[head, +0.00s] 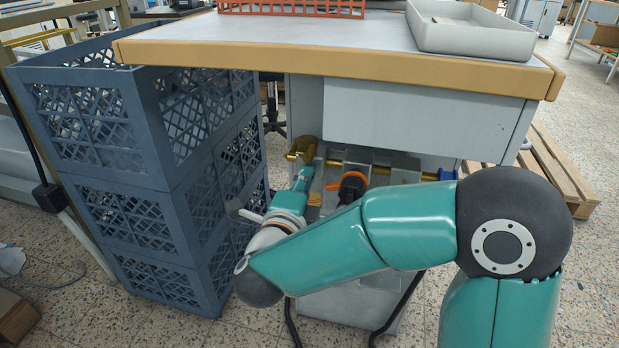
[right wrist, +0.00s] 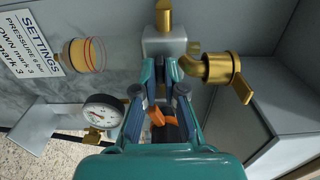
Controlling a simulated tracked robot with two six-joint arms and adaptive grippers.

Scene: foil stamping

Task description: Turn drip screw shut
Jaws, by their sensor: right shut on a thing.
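My right gripper (right wrist: 160,72) has its fingers close together at the front of a grey metal block (right wrist: 165,43). It is shut on the drip screw, which the fingers hide almost wholly. A clear bowl (right wrist: 86,55) with amber content joins the block on its left side in the right wrist view. In the head view my right gripper (head: 303,182) reaches under the bench, beside the dark blue crates. How far the screw is turned cannot be seen. My left gripper is not in view.
A brass valve (right wrist: 222,68) sits right of the fingers, a round gauge (right wrist: 102,111) to their left. An orange handle (right wrist: 155,116) shows below them. Stacked crates (head: 170,120) stand close left of my arm. The bench edge (head: 330,64) overhangs.

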